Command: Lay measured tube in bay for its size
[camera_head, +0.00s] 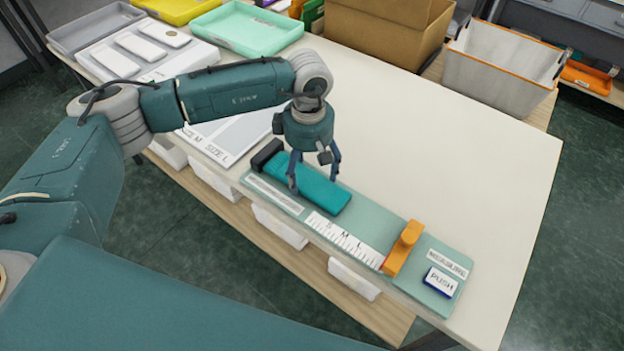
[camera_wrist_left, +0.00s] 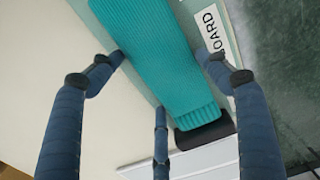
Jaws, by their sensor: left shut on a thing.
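A teal ribbed tube (camera_head: 325,193) lies along the pale green measuring board (camera_head: 400,277), its far-left end by the black end block (camera_head: 267,154). My left gripper (camera_head: 313,183) is over it, one finger on each side, shut on the tube. The tube (camera_wrist_left: 165,65) runs between the fingertips in the left wrist view. An orange slider (camera_head: 403,248) stands on the board, apart from the tube, beyond a white printed scale (camera_head: 345,240). A grey and white size board (camera_head: 230,137) marked M and L is partly hidden under my left arm. My right gripper is out of view.
A blue-and-white PUSH block (camera_head: 440,281) sits at the board's right end. A mint tray (camera_head: 247,28), yellow tray (camera_head: 175,8), cardboard box (camera_head: 385,35) and white bin (camera_head: 500,70) stand at the back. The table's right side (camera_head: 480,150) is clear.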

